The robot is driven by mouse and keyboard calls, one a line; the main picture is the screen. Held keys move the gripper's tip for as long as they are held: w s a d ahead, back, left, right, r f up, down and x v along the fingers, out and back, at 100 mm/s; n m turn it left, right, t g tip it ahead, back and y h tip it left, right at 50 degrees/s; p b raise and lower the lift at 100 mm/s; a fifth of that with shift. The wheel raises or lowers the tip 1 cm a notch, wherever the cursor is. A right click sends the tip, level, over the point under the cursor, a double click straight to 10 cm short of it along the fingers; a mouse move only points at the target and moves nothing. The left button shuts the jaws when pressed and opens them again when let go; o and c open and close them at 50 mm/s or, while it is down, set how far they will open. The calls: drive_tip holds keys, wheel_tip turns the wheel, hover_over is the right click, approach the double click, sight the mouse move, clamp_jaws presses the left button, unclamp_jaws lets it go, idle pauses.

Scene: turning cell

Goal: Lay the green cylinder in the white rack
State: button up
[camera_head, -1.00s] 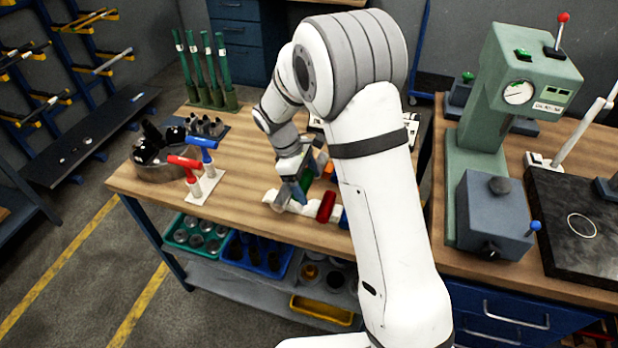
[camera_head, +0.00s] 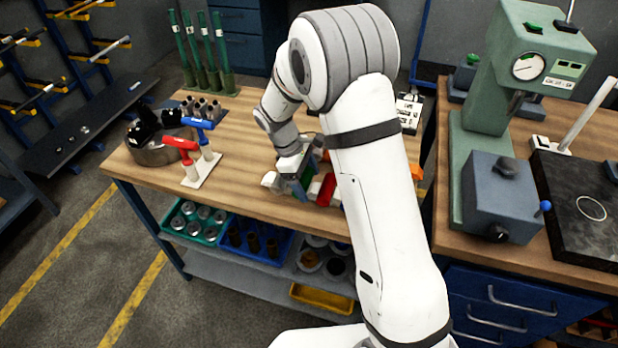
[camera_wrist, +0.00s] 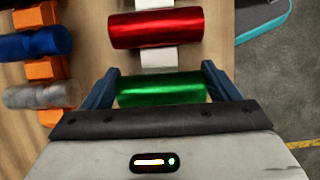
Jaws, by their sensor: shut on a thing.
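My gripper (camera_wrist: 160,72) is shut on the green cylinder (camera_wrist: 162,90), one blue finger at each end. The cylinder lies level and crosswise over the white rack (camera_wrist: 159,58), parallel to the red cylinder (camera_wrist: 156,28) lying in that rack. Whether the green cylinder touches the rack cannot be told. In the head view, my gripper (camera_head: 298,172) is low over the workbench, and the white rack's end (camera_head: 268,180) shows left of it. The red cylinder (camera_head: 328,190) is just to the right. My arm hides part of the rack.
An orange rack (camera_wrist: 45,97) beside the white one holds a blue cylinder (camera_wrist: 36,44) and a grey cylinder (camera_wrist: 42,94). Red and blue-handled tools (camera_head: 190,150) stand left on the bench (camera_head: 240,190). A green press (camera_head: 490,120) is at right.

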drive_tip(key=shift+f, duration=0.1)
drive_tip(key=o, duration=1.1)
drive_tip(key=shift+c, duration=0.2)
drive_tip(key=b+v, duration=0.1)
drive_tip(key=v, duration=0.6)
drive_tip(key=shift+a, duration=0.15)
drive_tip(key=shift+r, duration=0.35)
